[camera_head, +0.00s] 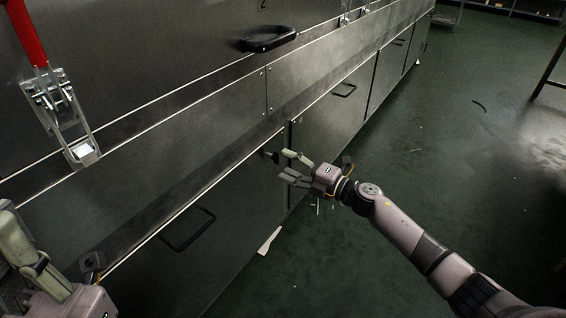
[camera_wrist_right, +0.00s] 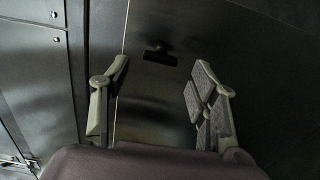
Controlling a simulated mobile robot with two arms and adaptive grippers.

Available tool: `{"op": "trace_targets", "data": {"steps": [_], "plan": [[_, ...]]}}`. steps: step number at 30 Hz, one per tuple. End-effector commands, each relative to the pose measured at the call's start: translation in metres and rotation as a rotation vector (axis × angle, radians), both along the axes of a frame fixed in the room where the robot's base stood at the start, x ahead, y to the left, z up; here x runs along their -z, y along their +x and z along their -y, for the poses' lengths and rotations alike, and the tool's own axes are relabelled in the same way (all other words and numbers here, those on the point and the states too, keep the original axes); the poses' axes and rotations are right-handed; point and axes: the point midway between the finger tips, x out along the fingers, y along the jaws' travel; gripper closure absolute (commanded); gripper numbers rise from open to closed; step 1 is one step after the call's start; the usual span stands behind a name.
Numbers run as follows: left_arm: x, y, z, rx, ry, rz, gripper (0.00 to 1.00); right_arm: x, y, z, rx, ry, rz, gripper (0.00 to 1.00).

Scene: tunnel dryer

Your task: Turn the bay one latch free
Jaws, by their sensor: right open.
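A small black turn latch (camera_head: 271,155) sits on the lower panel, near the seam between two doors. I take it as the bay one latch, but no label for it is readable. In the right wrist view the latch (camera_wrist_right: 160,52) is a dark T-shaped piece, ahead of and between the fingertips. My right gripper (camera_head: 284,163) is open in front of it, and its fingers (camera_wrist_right: 160,70) appear apart from the latch with nothing between them. My left gripper (camera_head: 28,262) is partly visible at the lower left, cut by the frame edge.
A red-handled toggle clamp (camera_head: 62,105) is on the upper panel at left. A black pull handle (camera_head: 268,39) sticks out above. Lower doors carry wire handles (camera_head: 188,229) and (camera_head: 344,90). A pale scrap (camera_head: 269,241) lies on the green floor (camera_head: 440,150), which is mostly open at right.

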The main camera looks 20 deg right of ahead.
Motion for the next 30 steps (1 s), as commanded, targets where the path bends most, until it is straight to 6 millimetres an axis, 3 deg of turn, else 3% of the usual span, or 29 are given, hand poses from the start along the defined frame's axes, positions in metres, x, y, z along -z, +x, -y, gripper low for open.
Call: {"op": "trace_targets", "data": {"steps": [6, 12, 18, 30], "plan": [[-0.001, -0.001, 0.0, 0.0, -0.001, 0.003, 1.0, 0.002, -0.04, 0.03, 0.0, -0.004, -0.003, 0.45], [-0.001, -0.001, 0.0, 0.0, -0.001, 0.004, 1.0, 0.002, -0.065, 0.05, 0.0, -0.002, -0.002, 0.45], [-0.001, -0.001, 0.0, 0.0, -0.001, 0.004, 1.0, 0.0, -0.074, 0.057, -0.001, -0.001, -0.001, 0.45], [-0.001, -0.001, 0.0, 0.001, -0.001, 0.005, 1.0, 0.0, -0.074, 0.058, 0.0, 0.0, 0.0, 0.45]]}}
